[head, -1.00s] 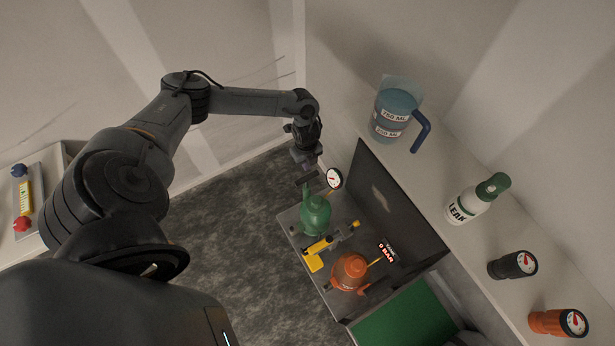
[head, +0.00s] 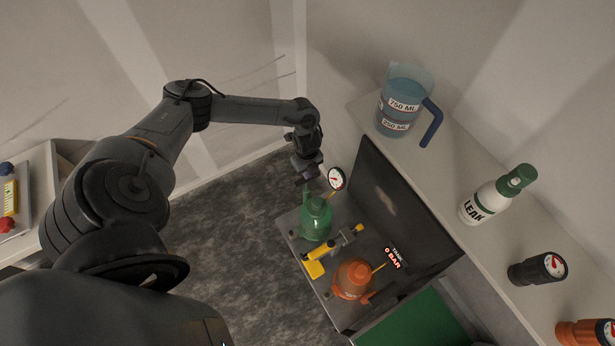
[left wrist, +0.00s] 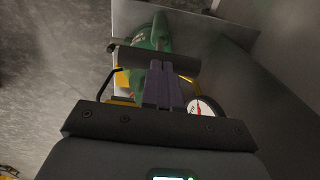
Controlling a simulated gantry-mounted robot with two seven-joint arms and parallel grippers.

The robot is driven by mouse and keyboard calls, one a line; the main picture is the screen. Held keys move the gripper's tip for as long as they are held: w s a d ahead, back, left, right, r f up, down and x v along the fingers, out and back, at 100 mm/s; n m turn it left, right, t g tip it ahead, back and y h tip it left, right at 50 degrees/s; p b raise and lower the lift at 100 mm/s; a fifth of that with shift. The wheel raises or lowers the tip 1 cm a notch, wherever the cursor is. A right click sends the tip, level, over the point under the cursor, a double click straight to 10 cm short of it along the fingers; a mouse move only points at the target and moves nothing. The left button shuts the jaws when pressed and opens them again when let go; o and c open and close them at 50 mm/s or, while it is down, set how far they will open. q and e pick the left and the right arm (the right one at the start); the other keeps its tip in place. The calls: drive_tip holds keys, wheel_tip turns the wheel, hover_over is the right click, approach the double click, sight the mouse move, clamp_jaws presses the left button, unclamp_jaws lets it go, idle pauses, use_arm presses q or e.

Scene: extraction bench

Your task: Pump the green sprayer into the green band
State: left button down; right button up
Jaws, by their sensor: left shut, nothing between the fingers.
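The green sprayer (head: 316,220) stands on the grey bench shelf beside a dark back panel. A round white gauge with a red needle (head: 336,179) shows at its upper right; its green band cannot be made out. My left gripper (head: 308,181) is above the sprayer's top, its fingers together and empty. In the left wrist view the shut fingers (left wrist: 164,88) overlap a dark crossbar at the sprayer (left wrist: 153,37), and I cannot tell if they touch it. The gauge also shows there (left wrist: 201,106). My right gripper is not in view.
The upper ledge holds a blue jug (head: 398,112), a LEAK bottle (head: 489,200) and two loose gauges.

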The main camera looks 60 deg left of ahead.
use_arm(q)
drive_tip(key=shift+f+b, duration=1.75)
drive_tip(key=shift+f, duration=0.9)
wheel_tip(320, 180, up, 5)
drive_tip(key=p, duration=0.5)
drive_tip(key=shift+r, duration=0.2)
drive_tip(key=shift+f, duration=0.1)
